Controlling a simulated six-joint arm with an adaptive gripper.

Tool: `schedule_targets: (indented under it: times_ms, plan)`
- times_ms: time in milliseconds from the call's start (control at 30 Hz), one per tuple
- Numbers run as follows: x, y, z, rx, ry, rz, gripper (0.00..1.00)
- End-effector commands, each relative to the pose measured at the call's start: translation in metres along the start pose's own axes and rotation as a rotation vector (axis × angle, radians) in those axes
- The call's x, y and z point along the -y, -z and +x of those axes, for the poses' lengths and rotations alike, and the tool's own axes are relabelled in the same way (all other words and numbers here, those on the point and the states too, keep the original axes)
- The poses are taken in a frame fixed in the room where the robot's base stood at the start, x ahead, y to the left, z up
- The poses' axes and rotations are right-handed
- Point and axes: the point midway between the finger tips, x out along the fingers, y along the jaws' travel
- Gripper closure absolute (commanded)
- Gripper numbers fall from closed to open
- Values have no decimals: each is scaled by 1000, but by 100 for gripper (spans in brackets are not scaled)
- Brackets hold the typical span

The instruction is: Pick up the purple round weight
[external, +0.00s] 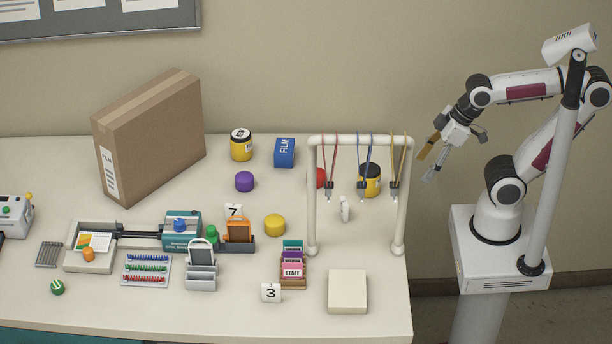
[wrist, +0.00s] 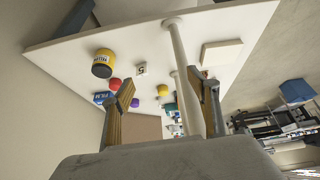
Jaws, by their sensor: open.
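The purple round weight (external: 244,181) sits on the table, left of centre, in front of the yellow canister and the blue film box. In the wrist view a small purple shape (wrist: 135,102), likely the same weight, shows partly behind the left finger. My gripper (external: 428,160) is open and empty, raised in the air beyond the table's right edge, far to the right of the weight. Its two fingers stand apart in the wrist view (wrist: 165,92) with nothing held between them.
A white rack (external: 360,140) with hanging lanyards stands between my gripper and the weight. A yellow canister (external: 241,146), blue film box (external: 284,152) and yellow round weight (external: 275,225) surround the purple one. A tall cardboard box (external: 150,135) stands left. A red round object (external: 320,178) is partly hidden.

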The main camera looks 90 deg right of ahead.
Motion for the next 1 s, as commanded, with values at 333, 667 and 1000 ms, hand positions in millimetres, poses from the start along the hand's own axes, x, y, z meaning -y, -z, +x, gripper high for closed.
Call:
schedule_targets:
  times_ms: [333,667,1000]
  plan:
    - [-27,27,27,38,-28,-70,40]
    - [-61,85,55,-41,-100,-35,40]
    - [-100,146,94,-134,-166,-7,40]
